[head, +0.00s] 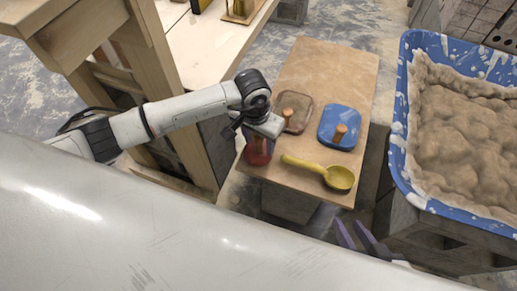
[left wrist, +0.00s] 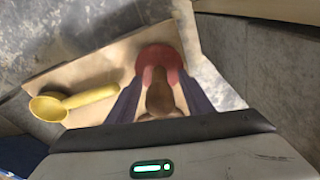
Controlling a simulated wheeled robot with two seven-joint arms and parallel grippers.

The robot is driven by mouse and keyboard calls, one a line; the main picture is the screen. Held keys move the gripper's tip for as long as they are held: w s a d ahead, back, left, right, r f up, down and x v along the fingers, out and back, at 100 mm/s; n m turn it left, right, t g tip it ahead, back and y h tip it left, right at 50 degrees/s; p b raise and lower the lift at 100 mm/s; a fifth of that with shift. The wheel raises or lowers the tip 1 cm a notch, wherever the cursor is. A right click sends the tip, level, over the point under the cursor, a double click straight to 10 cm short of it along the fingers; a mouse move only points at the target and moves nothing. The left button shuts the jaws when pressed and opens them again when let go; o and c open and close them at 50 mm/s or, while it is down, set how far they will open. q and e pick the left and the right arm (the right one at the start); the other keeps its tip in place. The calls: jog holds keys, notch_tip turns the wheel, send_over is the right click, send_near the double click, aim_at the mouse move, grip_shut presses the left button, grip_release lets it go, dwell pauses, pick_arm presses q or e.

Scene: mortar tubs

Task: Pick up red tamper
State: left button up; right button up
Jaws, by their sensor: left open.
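The red tamper (head: 259,158) stands at the left edge of a small wooden board, partly hidden under my left gripper (head: 257,142) in the head view. In the left wrist view its round red base (left wrist: 160,58) and brown handle (left wrist: 160,94) show upright between the two fingers of my left gripper (left wrist: 161,100). The fingers are apart, one on each side of the handle, with no clear contact visible. My right gripper (head: 360,238) shows at the bottom of the head view, its purple fingers apart and empty.
A blue tub (head: 398,150) of mortar stands at the right. A wooden bench (head: 205,45) is behind my left arm.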

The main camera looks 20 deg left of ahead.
pick_arm(q)
grip_shut()
pick_arm(e)
jog(key=shift+s+f, duration=0.1)
jog(key=shift+s, duration=0.05)
pick_arm(q)
jog(key=shift+r, duration=0.1)
jog(key=shift+w+r, duration=0.1)
jog(key=shift+r, duration=0.35)
notch_tip(320, 180, up, 3)
jog(key=shift+p, duration=0.65)
jog(key=s+p, duration=0.2)
jog(key=s, duration=1.6)
jog(key=shift+a+f, duration=0.25)
jog(key=shift+a, duration=0.05)
pick_arm(e)
jog(key=shift+s+d+r, duration=0.1)
jog(key=shift+d+r, duration=0.2)
jog(key=shift+r, duration=0.2)
jog(key=shift+s+d+r, duration=0.1)
jog(key=shift+d+r, duration=0.15)
jog(key=shift+r, duration=0.25)
